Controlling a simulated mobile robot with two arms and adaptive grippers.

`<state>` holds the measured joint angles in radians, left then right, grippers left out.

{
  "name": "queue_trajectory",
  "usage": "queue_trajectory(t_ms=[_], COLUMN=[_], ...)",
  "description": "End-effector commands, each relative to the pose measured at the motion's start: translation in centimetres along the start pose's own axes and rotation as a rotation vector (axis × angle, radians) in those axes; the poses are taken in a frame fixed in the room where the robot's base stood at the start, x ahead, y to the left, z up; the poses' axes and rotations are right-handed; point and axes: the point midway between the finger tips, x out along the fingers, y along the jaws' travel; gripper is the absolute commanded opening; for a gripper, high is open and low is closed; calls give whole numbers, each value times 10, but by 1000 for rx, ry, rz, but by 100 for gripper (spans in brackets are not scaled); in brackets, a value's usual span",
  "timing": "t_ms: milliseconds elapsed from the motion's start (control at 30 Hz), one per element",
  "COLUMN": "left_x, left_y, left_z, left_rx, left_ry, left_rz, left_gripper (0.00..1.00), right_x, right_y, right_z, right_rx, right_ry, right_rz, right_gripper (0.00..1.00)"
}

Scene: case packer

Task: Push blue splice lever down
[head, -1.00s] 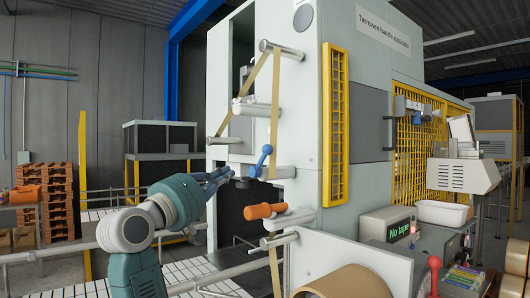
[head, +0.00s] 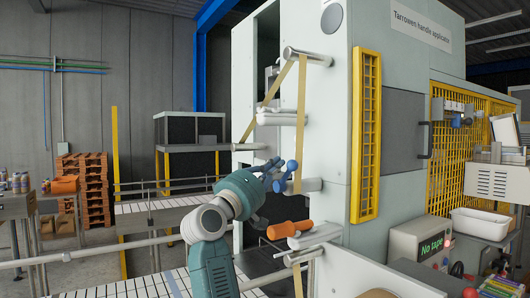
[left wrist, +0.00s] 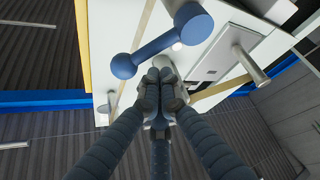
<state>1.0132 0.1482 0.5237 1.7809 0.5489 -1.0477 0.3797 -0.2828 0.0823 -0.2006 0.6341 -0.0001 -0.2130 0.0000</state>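The blue splice lever (head: 286,176) is a short bar with a ball at each end. It is mounted on the white machine's front beside the tan tape and tilts up to the right in the head view. It shows large in the left wrist view (left wrist: 150,48), just beyond and above the fingertips. My left gripper (head: 273,168) is at the lever's left, very near it. In the left wrist view its dark fingers (left wrist: 158,88) are together with nothing between them. Whether they touch the lever I cannot tell. My right gripper is not in view.
A grey rail (head: 90,254) runs at lower left. A "No tape" display (head: 434,246) stands at right.

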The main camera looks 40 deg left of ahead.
Motion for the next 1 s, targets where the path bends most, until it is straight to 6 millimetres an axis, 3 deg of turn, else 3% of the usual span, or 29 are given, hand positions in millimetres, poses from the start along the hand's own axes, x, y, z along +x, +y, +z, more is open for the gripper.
queue_trajectory(t_ms=[133,433,1000], left_x=[-3,-4,-7], left_y=[0,0,-2], left_z=[7,9,13], left_rx=[0,1,111], left_ry=[1,2,2], left_rz=[-1,0,63], left_gripper=[0,0,0], right_x=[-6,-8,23], right_y=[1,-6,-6], right_z=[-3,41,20], right_rx=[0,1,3], right_ry=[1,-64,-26], right_rz=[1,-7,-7], right_gripper=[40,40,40])
